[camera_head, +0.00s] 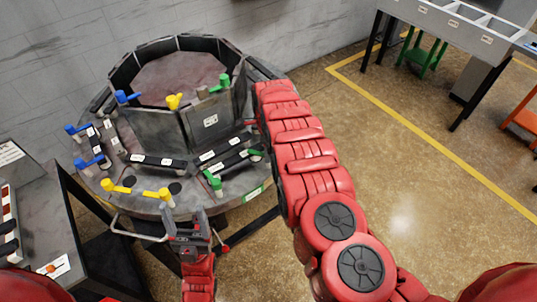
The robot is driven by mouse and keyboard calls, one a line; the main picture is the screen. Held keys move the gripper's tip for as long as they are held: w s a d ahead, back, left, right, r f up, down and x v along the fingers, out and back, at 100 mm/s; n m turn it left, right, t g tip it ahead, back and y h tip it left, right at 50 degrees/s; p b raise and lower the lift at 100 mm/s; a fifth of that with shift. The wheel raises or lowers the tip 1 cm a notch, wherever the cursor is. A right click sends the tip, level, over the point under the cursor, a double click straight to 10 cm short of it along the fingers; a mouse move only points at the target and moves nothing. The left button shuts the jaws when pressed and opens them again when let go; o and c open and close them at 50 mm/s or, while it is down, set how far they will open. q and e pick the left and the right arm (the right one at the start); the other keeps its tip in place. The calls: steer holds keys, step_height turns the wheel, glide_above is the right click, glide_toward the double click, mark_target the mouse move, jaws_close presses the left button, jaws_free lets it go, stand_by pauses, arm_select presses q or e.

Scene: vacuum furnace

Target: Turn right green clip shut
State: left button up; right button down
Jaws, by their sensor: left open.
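Three green clips show on the round furnace fixture (150,195). One green clip (222,82) is upright on the upper rim. Another green clip (213,182) stands at the front right of the lower plate. A third green clip (255,153) lies low at the right, close beside my right arm, which may hide part of it. My left gripper (187,222) is open at the fixture's front edge, below a yellow clip and apart from the green clips. My right arm reaches up along the fixture's right side; its gripper does not show.
Yellow clips (116,186) and blue clips (89,162) stand at the front and left of the fixture. A metal rail (138,236) is left of my left gripper. A dark table (40,200) is at the left.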

steer(key=m+b, duration=0.1)
steer(key=m, duration=0.1)
steer(key=m+b, duration=0.2)
steer(key=shift+f+b, duration=0.3)
steer(key=shift+r+m+b, duration=0.1)
steer(key=shift+m+b, duration=1.1)
steer(key=shift+r+m+b, duration=0.15)
steer(key=shift+m+b, duration=0.15)
steer(key=c, duration=0.5)
jaws_free()
steer(key=shift+r, duration=0.1)
